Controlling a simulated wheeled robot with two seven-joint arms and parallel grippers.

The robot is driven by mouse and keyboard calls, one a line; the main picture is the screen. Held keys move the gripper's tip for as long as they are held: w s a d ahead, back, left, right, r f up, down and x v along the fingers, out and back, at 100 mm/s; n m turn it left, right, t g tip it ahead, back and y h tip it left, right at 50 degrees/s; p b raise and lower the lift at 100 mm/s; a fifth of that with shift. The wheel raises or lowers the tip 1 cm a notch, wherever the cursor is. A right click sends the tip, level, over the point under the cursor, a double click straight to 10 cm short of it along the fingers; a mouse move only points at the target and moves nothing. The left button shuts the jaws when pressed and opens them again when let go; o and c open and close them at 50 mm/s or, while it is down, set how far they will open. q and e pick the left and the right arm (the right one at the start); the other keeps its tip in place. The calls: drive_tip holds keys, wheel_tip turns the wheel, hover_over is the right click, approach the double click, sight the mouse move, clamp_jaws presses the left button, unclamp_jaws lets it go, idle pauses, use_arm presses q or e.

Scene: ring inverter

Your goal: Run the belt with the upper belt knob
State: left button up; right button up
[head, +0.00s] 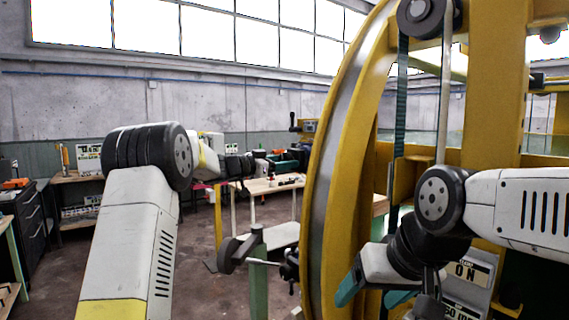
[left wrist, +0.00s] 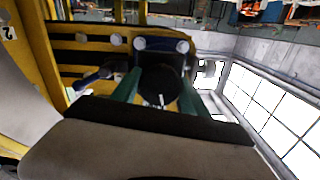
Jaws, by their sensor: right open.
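A yellow ring-shaped machine (head: 330,170) stands at the centre right of the head view. A dark round pulley (head: 423,14) sits at its top, and a green belt (head: 401,105) runs down from there. I cannot tell for sure which part is the upper belt knob. My right gripper (head: 375,295) is open, its teal fingers apart, low in front of the ring and the sign panel.
A panel with an "ON" sign (head: 466,272) is behind my right wrist. Several pale round discs (left wrist: 115,40) line a yellow frame in the left wrist view. A workbench (head: 265,186) stands at the back; a green post (head: 258,270) stands left of the ring.

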use_arm(q)
drive_tip(key=c, duration=0.3)
drive_tip(key=shift+n, duration=0.4)
